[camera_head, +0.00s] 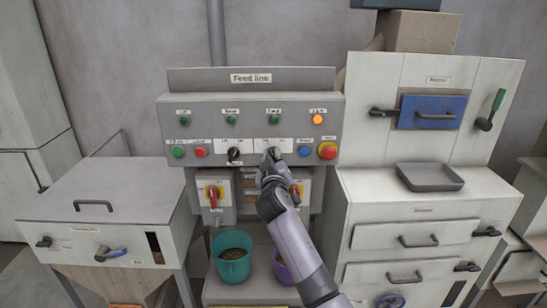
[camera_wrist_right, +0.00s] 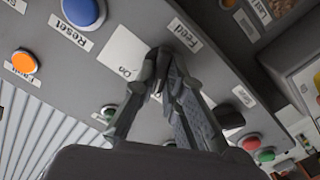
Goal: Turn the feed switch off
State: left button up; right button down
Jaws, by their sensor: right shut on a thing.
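The feed switch is on the grey control panel (camera_head: 180,108) titled "Feed line", right of another black rotary switch (camera_head: 233,154). My right gripper (camera_head: 272,158) covers most of it in the head view. In the right wrist view, the fingertips of my right gripper (camera_wrist_right: 160,62) are closed on the switch's knob, over a white plate (camera_wrist_right: 122,50) marked "On", beside the "Feed" label (camera_wrist_right: 187,36). The knob is mostly hidden between the fingers, so its exact position cannot be told. My left gripper is not in view.
Close by are a blue Reset button (camera_head: 304,151), a large red button (camera_head: 327,151) and a lit orange lamp (camera_head: 318,119). Below are a red-and-yellow switch (camera_head: 213,196) and a teal bucket (camera_head: 233,268). A grey tray (camera_head: 430,177) sits on the right cabinet.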

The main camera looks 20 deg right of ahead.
jog(key=shift+n, duration=0.3)
jog(key=c, duration=1.7)
grip_release()
jog(key=shift+o, duration=0.2)
jog(key=v, duration=1.2)
